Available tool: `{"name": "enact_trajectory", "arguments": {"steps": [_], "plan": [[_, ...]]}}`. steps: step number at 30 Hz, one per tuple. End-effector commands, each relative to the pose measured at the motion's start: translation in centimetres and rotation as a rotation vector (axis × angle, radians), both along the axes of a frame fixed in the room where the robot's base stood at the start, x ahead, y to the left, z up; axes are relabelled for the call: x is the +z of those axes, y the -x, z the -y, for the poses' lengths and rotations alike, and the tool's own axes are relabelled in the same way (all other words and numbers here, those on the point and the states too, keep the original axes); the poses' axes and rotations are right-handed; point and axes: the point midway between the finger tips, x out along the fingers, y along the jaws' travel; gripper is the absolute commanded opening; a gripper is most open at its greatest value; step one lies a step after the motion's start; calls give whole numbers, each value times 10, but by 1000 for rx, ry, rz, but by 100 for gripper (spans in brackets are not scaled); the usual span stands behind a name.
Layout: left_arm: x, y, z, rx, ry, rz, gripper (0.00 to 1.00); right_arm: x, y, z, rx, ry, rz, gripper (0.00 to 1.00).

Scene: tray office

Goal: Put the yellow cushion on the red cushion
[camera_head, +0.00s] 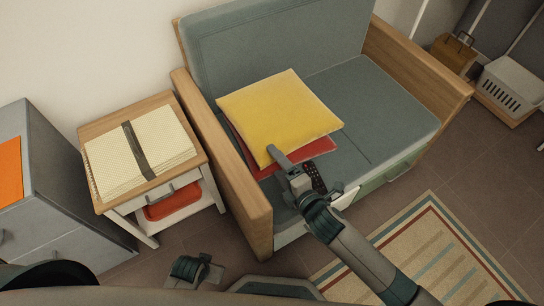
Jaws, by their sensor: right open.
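The yellow cushion (280,108) lies on top of the red cushion (318,149) on the left part of the sofa seat. Only the red cushion's front and left edges show; the rest is hidden under the yellow one. My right gripper (282,160) is at the front edge of the yellow cushion, open, with one finger overlapping that edge in the picture. I cannot tell whether it touches the cushion. My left gripper (197,270) is low at the bottom of the picture, away from the cushions; its jaws are not clear.
The grey-green sofa (385,105) has wooden armrests, and its right seat is clear. A dark remote (314,178) lies beside my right gripper. A striped rug (430,250) lies in front.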

Motion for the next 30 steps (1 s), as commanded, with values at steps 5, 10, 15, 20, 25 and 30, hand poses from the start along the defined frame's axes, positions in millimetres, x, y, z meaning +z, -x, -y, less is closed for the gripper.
{"name": "enact_trajectory", "arguments": {"steps": [5,10,15,20,25,30], "plan": [[-3,-3,0,0,0,3,31,9,25,18,-1,2,0,78],[-4,-4,0,0,1,5,31,14,40,28,-1,1,1,78],[-6,-1,0,-1,0,0,31,17,45,32,-1,1,1,78],[-8,3,0,-1,0,-5,31,17,46,33,-1,1,1,78],[-8,4,0,-1,-1,-7,31,17,46,32,-1,1,1,78],[-6,4,0,-1,1,-5,31,17,45,32,-1,1,1,78]]}}
